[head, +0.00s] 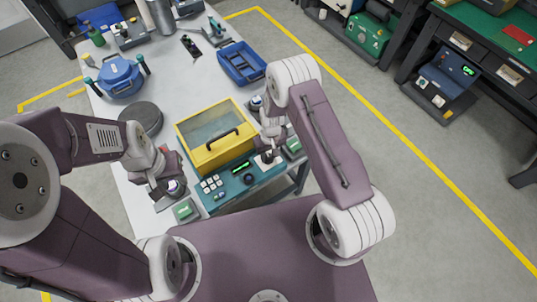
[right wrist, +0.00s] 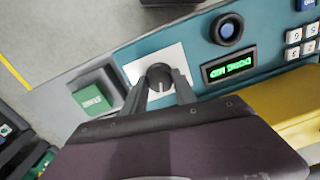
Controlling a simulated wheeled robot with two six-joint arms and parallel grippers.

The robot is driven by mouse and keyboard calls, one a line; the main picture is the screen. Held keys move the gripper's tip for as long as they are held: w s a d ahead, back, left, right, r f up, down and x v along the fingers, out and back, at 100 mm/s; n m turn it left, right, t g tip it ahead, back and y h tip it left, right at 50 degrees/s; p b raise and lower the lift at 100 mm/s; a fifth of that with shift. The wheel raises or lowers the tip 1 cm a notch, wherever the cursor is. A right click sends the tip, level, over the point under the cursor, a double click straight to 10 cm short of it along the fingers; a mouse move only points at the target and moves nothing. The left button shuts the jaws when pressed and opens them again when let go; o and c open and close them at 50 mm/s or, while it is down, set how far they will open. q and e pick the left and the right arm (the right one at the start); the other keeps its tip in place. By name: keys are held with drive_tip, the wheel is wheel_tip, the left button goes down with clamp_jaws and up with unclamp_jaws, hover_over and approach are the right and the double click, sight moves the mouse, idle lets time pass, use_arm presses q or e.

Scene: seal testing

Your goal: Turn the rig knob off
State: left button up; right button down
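The rig knob (right wrist: 160,75) is a dark round knob on a white square plate on the rig's teal front panel. In the right wrist view my right gripper (right wrist: 162,82) has its two fingers apart, one on each side of the knob and very close to it. I cannot tell whether they press on it. In the head view my right gripper (head: 267,156) is over the right part of the panel (head: 234,186) and hides the knob. My left gripper (head: 155,192) is low by the table's left front edge; its fingers are too small to read.
Beside the knob are a green button (right wrist: 95,97), a lit green display (right wrist: 229,68) and a dark round button (right wrist: 229,29). The yellow-lidded chamber (head: 215,137) stands behind the panel. A blue tray (head: 241,63), a blue round vessel (head: 120,77) and a dark disc (head: 141,118) share the table.

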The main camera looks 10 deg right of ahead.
drive_tip(key=n+b, duration=0.2)
drive_tip(key=shift+f+n, duration=0.15)
drive_tip(key=shift+n, duration=0.25)
drive_tip(key=n+b, duration=0.2)
drive_tip(key=n, duration=0.2)
drive_tip(key=shift+w+n+b, duration=0.1)
drive_tip(key=shift+n+b, duration=0.2)
drive_tip(key=shift+b, duration=0.05)
drive_tip(key=n+b, duration=0.1)
drive_tip(key=n, duration=0.3)
drive_tip(key=shift+r+n+h+b, duration=0.15)
drive_tip(key=shift+n+b, duration=0.1)
drive_tip(key=shift+n, duration=0.85)
drive_tip(key=shift+r+n+h+b, duration=0.15)
drive_tip(key=shift+n+b, duration=0.1)
drive_tip(key=shift+n, duration=0.85)
drive_tip(key=shift+w, duration=0.1)
drive_tip(key=c, duration=1)
unclamp_jaws()
drive_tip(key=shift+f, duration=0.1)
